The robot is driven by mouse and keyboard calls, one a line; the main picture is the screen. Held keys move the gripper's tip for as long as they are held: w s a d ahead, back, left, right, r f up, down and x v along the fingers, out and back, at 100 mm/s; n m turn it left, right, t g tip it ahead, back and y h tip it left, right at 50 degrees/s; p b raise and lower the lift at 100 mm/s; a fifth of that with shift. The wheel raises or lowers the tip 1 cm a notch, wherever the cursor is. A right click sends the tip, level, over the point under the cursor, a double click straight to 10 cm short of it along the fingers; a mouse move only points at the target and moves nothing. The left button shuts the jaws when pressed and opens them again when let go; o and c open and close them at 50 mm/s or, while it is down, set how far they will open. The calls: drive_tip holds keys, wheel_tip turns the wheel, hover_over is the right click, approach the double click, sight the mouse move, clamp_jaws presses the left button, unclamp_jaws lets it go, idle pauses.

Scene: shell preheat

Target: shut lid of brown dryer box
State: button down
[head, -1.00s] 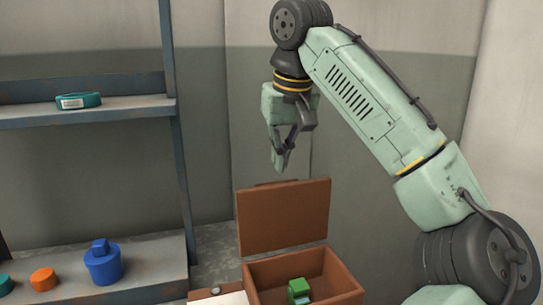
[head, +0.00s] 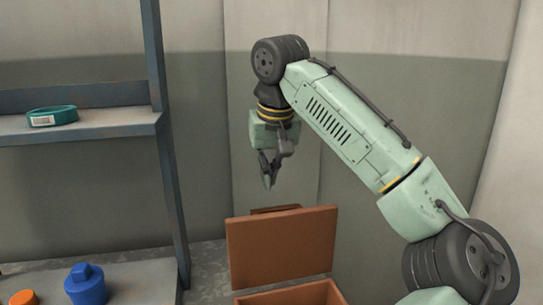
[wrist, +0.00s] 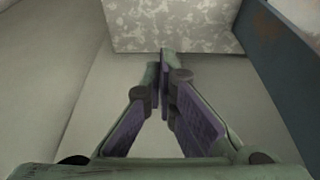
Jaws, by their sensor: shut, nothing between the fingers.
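The brown dryer box (head: 290,294) stands at the bottom of the head view, cut off by the picture's lower edge. Its lid (head: 282,246) is raised, standing nearly upright at the back of the box. My gripper (head: 268,186) hangs above and behind the lid's top edge, fingers pointing down, apart from the lid. It is shut and empty; the wrist view also shows its fingertips together (wrist: 162,56). The inside of the box is mostly out of view.
A metal shelf unit (head: 166,150) stands at left, with a teal ring (head: 52,116) on its upper board. A blue container (head: 86,284) and an orange piece (head: 22,298) are on the lower board. Walls close off the back and right.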

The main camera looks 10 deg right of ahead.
drive_tip(key=shift+s+f+p, duration=0.3)
drive_tip(key=shift+s+f, duration=0.3)
drive_tip(key=shift+s, duration=0.2)
drive_tip(key=shift+s+f+p, duration=0.25)
drive_tip(key=shift+s+f, duration=0.35)
drive_tip(key=shift+s, duration=0.2)
